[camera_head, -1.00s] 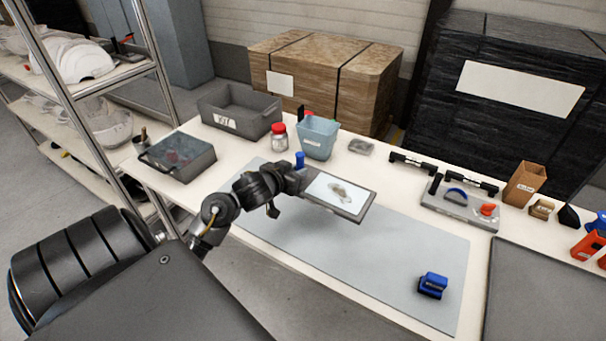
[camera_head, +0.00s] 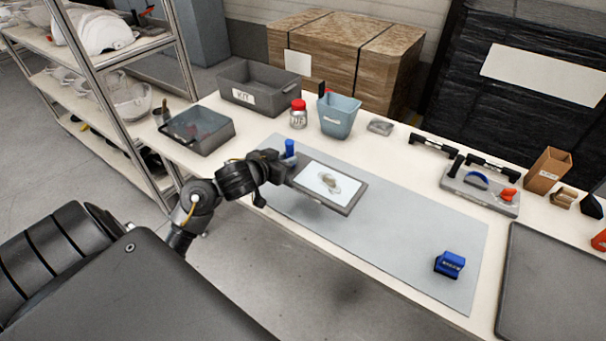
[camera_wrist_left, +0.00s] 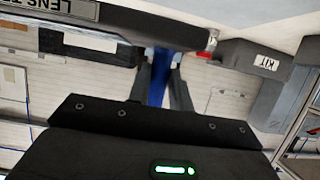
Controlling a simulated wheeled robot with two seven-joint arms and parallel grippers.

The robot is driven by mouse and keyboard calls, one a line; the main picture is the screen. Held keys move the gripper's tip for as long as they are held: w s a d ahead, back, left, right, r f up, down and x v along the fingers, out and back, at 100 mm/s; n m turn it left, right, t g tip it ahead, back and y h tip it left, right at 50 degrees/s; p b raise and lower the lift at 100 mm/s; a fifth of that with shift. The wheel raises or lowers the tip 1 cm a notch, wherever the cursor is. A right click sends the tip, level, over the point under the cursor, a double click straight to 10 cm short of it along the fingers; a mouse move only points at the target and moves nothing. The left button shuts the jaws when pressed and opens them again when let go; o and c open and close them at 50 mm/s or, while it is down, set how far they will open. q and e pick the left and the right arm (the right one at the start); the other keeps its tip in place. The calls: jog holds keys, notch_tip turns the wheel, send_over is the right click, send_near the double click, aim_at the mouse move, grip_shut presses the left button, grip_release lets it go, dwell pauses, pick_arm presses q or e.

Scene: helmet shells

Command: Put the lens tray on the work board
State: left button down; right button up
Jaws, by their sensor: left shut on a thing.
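The lens tray (camera_head: 312,172) is a flat grey tray with a white inside and small clear lenses on it. My left gripper (camera_head: 279,170) is shut on its blue grip (camera_head: 289,148) at the left end. In the left wrist view the blue grip (camera_wrist_left: 157,80) stands between the fingers, and part of the tray's label (camera_wrist_left: 55,8) shows. The tray looks about level and over the left part of the work board (camera_head: 400,240), a pale grey-blue sheet on the table. It appears raised, though the gap is hard to judge. My right gripper is not in view.
A blue block (camera_head: 449,264) sits on the board's right part. Behind are a KIT bin (camera_head: 250,88), a red-lidded jar (camera_head: 298,115), a light-blue bin (camera_head: 338,116) and a grey fixture (camera_head: 480,190). A dark mat (camera_head: 555,285) lies at right. The board's middle is clear.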

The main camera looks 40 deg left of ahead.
pick_arm(q)
jog(key=w+a+f, duration=0.4)
jog(key=f, duration=0.1)
jog(key=w+a+f+b, duration=0.1)
jog(key=w+f, duration=0.1)
jog(key=w, duration=0.1)
jog(key=shift+a+f, duration=0.25)
jog(key=shift+a, duration=0.15)
jog(key=shift+w+f, duration=0.15)
jog(key=shift+f, duration=0.05)
jog(key=shift+a+f, duration=0.15)
jog(key=shift+f, duration=1.45)
jog(key=shift+f, duration=0.15)
jog(key=c, duration=1.3)
grip_release()
